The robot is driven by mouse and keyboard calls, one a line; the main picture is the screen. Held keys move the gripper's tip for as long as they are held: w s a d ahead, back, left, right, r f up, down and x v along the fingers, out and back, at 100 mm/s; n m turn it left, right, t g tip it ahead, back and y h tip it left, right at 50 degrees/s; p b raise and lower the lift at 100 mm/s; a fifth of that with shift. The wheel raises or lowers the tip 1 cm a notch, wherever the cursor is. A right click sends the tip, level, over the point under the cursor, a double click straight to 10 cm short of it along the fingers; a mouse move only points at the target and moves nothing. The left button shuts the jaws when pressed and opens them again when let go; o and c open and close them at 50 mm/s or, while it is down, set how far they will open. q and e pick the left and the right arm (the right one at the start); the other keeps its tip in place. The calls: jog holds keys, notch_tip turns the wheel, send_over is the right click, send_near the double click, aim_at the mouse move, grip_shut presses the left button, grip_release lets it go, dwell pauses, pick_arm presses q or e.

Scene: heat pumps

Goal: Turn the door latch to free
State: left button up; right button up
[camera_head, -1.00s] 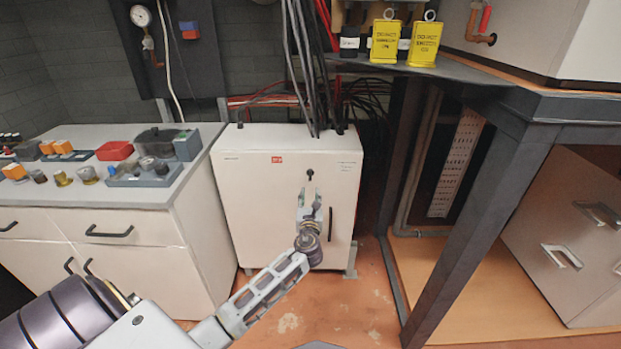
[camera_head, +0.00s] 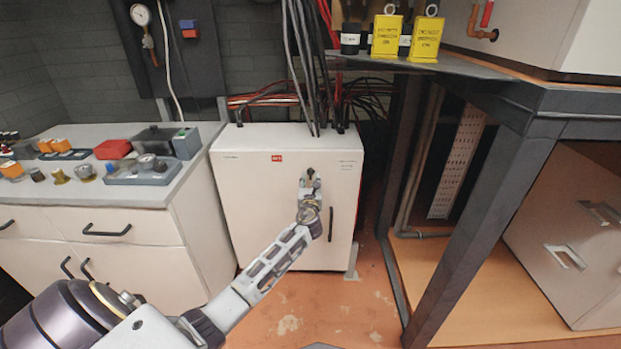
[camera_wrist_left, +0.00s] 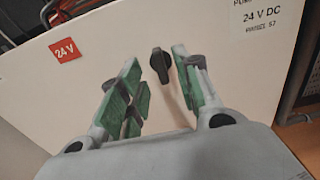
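The door latch is a small black knob (camera_wrist_left: 160,66) on the front of a white cabinet (camera_head: 250,200); in the head view the latch (camera_head: 310,173) shows just at my fingertips. My left gripper (camera_head: 310,181) is at the cabinet front, pointing up at the latch. In the left wrist view the left gripper (camera_wrist_left: 155,80) is open, its green-padded fingers apart with the latch between them near the tips. I cannot tell whether either finger touches it. My right gripper is not in view.
A black vertical handle (camera_head: 331,224) is on the cabinet door, right of my wrist. Cables (camera_head: 312,80) enter the cabinet top. A grey-topped counter (camera_head: 120,195) with several parts stands left; a dark-framed table (camera_head: 480,220) stands right.

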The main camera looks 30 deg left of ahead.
aim_at(310, 175)
pick_arm(q)
jog(key=shift+b+x, duration=0.3)
jog(key=shift+x, duration=0.85)
jog(key=shift+w+a, duration=0.35)
jog(key=shift+w, duration=0.25)
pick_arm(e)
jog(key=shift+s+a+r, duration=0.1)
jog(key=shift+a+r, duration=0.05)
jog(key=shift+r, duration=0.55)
pick_arm(q)
jog(key=shift+c, duration=0.5)
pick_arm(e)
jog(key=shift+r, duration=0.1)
pick_arm(q)
grip_shut()
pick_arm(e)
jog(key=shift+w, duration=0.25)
